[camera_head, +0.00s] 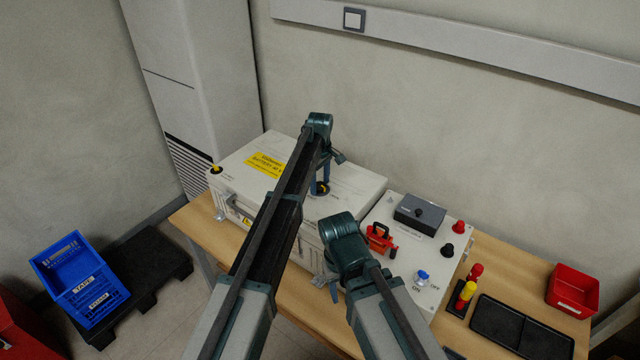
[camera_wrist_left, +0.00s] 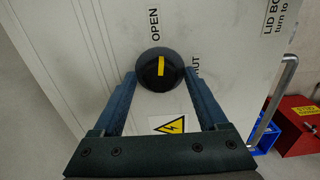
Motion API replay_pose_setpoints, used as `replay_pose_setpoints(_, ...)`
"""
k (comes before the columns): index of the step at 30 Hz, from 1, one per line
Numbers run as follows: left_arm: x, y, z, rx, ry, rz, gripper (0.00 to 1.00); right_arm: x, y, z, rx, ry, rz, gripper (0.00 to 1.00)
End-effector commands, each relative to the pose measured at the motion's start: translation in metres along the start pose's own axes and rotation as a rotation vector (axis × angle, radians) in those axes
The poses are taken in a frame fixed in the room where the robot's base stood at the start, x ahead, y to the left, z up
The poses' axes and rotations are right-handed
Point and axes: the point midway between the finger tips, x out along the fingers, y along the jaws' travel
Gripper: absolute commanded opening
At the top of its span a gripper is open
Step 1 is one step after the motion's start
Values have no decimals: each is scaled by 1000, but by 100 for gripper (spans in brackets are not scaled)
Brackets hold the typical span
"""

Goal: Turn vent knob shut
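The vent knob (camera_wrist_left: 161,69) is a round black knob with a yellow bar on the white lid. In the left wrist view the bar points up toward the printed word OPEN; the word SHUT, partly hidden by a finger, is to its right. My left gripper (camera_wrist_left: 160,76) has its two blue fingers snug on either side of the knob and appears shut on it. In the head view the left gripper (camera_head: 321,183) reaches down onto the knob on the battery box (camera_head: 350,190). My right arm is bent in front of the box; its gripper is hidden.
A second black-and-yellow knob (camera_head: 215,170) is at the box's left corner. Right of the box stands a panel (camera_head: 400,262) with a red lockout (camera_head: 380,238), a grey unit (camera_head: 419,215) and a blue switch (camera_head: 422,277). A red bin (camera_head: 573,290) sits at the table's right.

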Motion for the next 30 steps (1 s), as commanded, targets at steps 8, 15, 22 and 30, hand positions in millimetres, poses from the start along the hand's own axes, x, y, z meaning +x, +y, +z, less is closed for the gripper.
replay_pose_setpoints(8,0,0,0,0,0,0,23,0,0,0,0,0,0,50)
replay_pose_setpoints(15,0,0,0,3,0,0,0,0,0,0,0,0,0,50)
replay_pose_setpoints(22,0,0,0,63,0,0,0,0,0,0,0,0,0,50)
replay_pose_setpoints(30,0,0,0,267,0,0,0,0,0,0,0,0,0,50)
